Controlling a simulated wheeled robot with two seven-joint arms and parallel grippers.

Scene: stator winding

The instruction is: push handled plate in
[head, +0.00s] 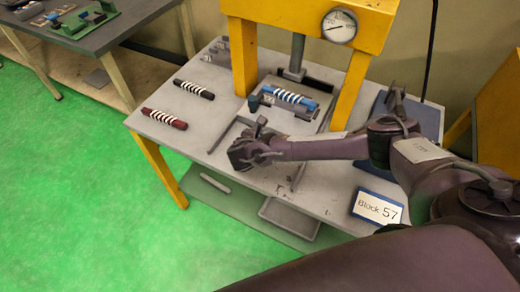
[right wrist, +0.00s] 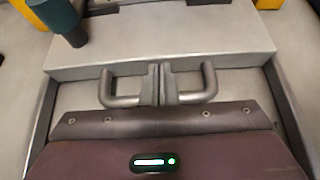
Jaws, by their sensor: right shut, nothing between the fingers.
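The handled plate (right wrist: 190,35) is a grey slab between two rails under the yellow press, with a bent metal handle (right wrist: 202,97) at its near edge. In the head view a blue piece with white bands (head: 290,96) lies on the plate. My right gripper (head: 243,155) is at the plate's near side, low over the table. In the right wrist view its fingers (right wrist: 159,86) are together and empty, in line with the middle of the handle. I cannot tell whether they touch it. My left gripper is not in view.
The yellow press frame (head: 244,55) with a dial gauge (head: 339,26) stands over the plate. A black banded piece (head: 194,89) and a red banded piece (head: 164,119) lie on the left of the table. A "Block 57" sign (head: 378,208) is at the right front.

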